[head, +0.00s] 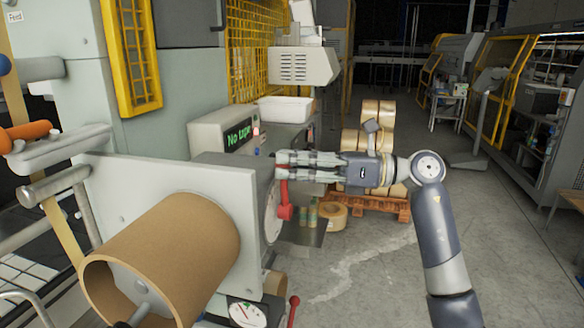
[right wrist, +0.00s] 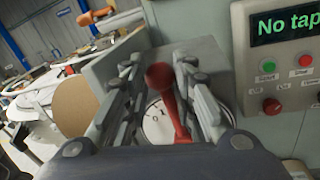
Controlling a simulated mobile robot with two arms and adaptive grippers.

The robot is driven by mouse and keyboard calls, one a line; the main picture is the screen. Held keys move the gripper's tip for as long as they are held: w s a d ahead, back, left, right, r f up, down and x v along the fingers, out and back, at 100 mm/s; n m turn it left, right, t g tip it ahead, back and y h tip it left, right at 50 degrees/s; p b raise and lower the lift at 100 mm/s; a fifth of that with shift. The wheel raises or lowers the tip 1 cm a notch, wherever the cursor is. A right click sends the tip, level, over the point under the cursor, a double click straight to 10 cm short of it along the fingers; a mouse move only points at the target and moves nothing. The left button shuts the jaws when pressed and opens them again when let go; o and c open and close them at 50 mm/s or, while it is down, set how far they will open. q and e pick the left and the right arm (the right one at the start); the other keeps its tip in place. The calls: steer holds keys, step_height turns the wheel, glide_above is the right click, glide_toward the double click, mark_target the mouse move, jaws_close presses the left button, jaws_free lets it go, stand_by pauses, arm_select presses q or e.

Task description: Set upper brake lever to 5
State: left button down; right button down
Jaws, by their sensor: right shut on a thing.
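The upper brake lever (head: 286,198) is red and sits on a round white dial (head: 271,215) on the side of the grey machine plate. In the right wrist view, the red lever (right wrist: 172,105) has its round knob between the fingers, with part of the white dial (right wrist: 155,126) behind it. My right gripper (head: 283,165) reaches in from the right and is shut on the lever; it also shows in the right wrist view (right wrist: 158,70). The dial's number at the lever is too small to read. My left gripper is not in view.
A second dial (head: 246,313) with a red lever (head: 293,308) is lower down. A "No tape" display box (head: 225,137) is behind. Tape rolls (head: 375,115) sit on a pallet. The floor at right is clear.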

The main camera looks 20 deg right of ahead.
steer(key=w+d+f+m+t, duration=0.2)
steer(key=w+m, duration=0.5)
steer(key=m, duration=0.4)
steer(key=shift+d+f+y, duration=0.4)
steer(key=shift+d+f, duration=0.3)
steer(key=shift+d, duration=0.7)
steer(key=c, duration=1.4)
jaws_free()
steer(key=shift+o, duration=0.5)
steer(key=shift+f, duration=0.1)
